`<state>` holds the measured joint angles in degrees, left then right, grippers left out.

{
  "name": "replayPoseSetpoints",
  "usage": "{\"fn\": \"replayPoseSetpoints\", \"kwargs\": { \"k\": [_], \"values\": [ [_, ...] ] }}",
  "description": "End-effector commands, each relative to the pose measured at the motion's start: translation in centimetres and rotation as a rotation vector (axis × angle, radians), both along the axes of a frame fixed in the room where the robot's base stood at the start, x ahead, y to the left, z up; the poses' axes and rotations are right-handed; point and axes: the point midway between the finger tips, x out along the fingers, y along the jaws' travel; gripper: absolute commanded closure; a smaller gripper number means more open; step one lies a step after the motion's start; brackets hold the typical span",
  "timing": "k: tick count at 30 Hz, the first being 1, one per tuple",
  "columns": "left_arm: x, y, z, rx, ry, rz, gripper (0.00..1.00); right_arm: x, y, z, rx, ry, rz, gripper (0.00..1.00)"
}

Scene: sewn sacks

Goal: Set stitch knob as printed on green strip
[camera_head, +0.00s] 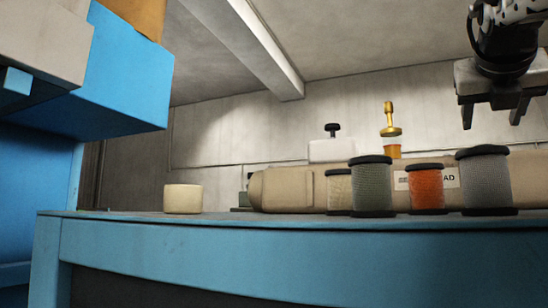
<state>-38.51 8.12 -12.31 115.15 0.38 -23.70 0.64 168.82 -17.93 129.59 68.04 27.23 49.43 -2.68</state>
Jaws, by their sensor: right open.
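My right gripper (492,113) hangs at the upper right with its two fingers pointing down, apart and empty. It is above the row of thread spools and touches nothing. A small black knob-like part (332,129) stands on a white block (332,150) behind the table's items. To its right is a brass part with an upright stem (390,123). I cannot tell whether either is the stitch knob. No green strip with print can be made out. My left gripper is not in view.
Several thread spools, including an orange one (426,188) and a grey one (486,180), stand along the blue table (300,250). Behind them lies a long beige body (285,190) with a partly hidden label. A cream cylinder (183,199) stands left; a blue structure (125,75) overhangs the left.

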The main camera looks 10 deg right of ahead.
Motion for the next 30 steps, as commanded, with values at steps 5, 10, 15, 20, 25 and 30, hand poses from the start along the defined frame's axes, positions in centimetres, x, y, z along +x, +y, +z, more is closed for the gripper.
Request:
{"fn": "replayPoseSetpoints", "kwargs": {
  "k": [5, 10, 15, 20, 25, 30],
  "values": [
    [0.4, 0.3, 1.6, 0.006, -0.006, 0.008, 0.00, 3.0, -2.0, -1.2, 0.003, 0.004, 0.003, 0.46],
    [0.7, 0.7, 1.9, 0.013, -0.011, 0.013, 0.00, 5.1, -3.5, -2.3, 0.000, 0.001, 0.001, 0.46],
    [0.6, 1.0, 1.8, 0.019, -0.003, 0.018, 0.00, 6.1, -4.3, -3.0, -0.001, -0.001, 0.001, 0.46],
    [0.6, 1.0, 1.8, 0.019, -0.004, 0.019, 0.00, 6.4, -4.5, -3.2, -0.001, -0.001, 0.001, 0.46],
    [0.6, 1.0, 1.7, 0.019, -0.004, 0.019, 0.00, 6.4, -4.5, -3.2, -0.002, 0.000, 0.002, 0.46],
    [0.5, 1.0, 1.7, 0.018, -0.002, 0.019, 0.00, 6.4, -4.5, -3.2, -0.002, -0.001, 0.001, 0.91]
  ]
}}
